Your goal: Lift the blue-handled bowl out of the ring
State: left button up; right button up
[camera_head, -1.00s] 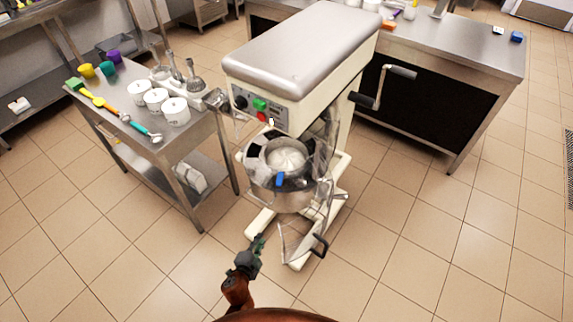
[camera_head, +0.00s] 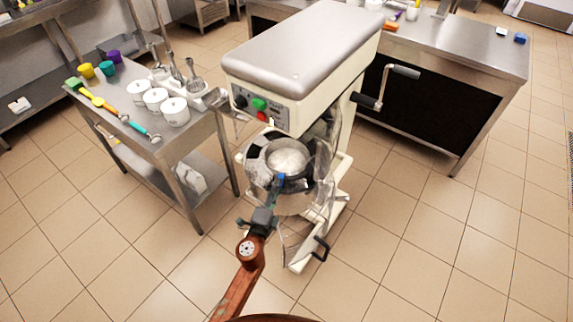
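The steel bowl (camera_head: 263,176) sits in the ring under the head of the big mixer (camera_head: 300,60), with pale content (camera_head: 288,160) inside. Its blue handle (camera_head: 281,179) is on the front side, facing me. My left gripper (camera_head: 274,192) reaches up from below, with its fingertips at or just below the blue handle. Whether the fingers touch the handle or are closed on it is too small to tell. The ring is mostly hidden behind the bowl and the clear guard. My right gripper is not in view.
A clear guard with a black handle (camera_head: 321,248) hangs at the bowl's right front. A steel side table (camera_head: 140,95) with white tubs (camera_head: 175,111) and utensils stands left. A steel counter (camera_head: 455,50) is behind right. The floor in front is free.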

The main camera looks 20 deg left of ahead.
pick_arm(q)
jog(key=shift+w, duration=0.35)
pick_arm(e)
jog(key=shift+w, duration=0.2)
pick_arm(q)
jog(key=c, duration=0.4)
grip_shut()
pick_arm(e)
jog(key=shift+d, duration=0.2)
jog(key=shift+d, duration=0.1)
pick_arm(q)
jog(key=shift+r, duration=0.1)
